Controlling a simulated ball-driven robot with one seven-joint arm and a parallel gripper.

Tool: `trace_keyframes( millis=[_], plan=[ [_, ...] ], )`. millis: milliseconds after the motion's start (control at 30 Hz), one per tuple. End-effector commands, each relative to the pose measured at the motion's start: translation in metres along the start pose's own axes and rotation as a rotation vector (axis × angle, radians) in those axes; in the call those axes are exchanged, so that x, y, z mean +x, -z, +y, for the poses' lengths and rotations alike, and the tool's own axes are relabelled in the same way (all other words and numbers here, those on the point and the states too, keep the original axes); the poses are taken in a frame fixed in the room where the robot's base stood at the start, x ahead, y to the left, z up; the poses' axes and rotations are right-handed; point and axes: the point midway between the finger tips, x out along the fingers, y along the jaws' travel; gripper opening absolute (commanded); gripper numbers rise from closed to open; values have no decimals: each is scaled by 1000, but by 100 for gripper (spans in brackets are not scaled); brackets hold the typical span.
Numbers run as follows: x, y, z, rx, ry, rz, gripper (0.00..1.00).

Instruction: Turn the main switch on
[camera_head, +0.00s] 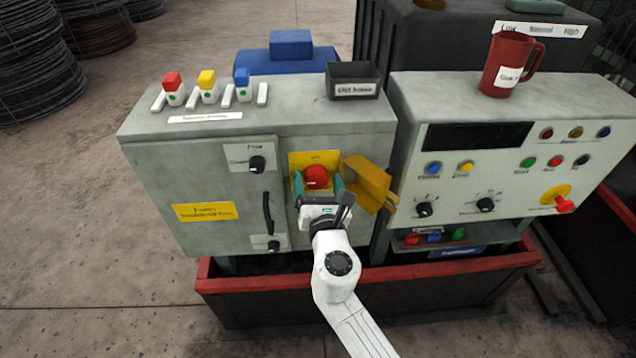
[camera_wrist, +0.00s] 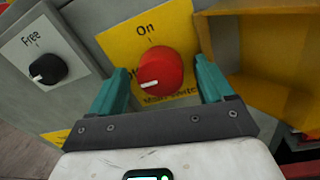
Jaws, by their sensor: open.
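The main switch is a round red knob (camera_head: 316,177) on a yellow plate (camera_head: 301,158) on the front of the left grey cabinet. In the wrist view the knob (camera_wrist: 160,72) has a white mark pointing to the lower left, and the word "On" stands above it. Lower lettering on the plate is partly hidden by the knob and my gripper. My gripper (camera_wrist: 162,66) is open, with one teal finger on each side of the knob. Gaps show between the knob and both fingers, and it is not gripped. A yellow cover (camera_head: 370,180) is swung open to the right of the switch.
The "Free" selector (camera_head: 257,164) and a black door handle (camera_head: 267,213) are left of the switch. A second grey panel (camera_head: 460,210) with buttons and knobs stands to the right. A red-rimmed trough (camera_head: 260,288) lies below. Small switches and a black bin (camera_head: 353,80) sit on top.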

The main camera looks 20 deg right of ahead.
Motion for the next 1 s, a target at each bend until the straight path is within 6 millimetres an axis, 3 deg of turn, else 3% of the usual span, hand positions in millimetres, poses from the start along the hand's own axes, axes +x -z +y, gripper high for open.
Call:
trace_keyframes(
  millis=[267, 833, 1000],
  plan=[
    [2, 0, 0, 0, 0, 0, 81],
    [1, 0, 0, 0, 0, 0, 27],
    [1, 0, 0, 5, 0, 0, 25]
  ],
)
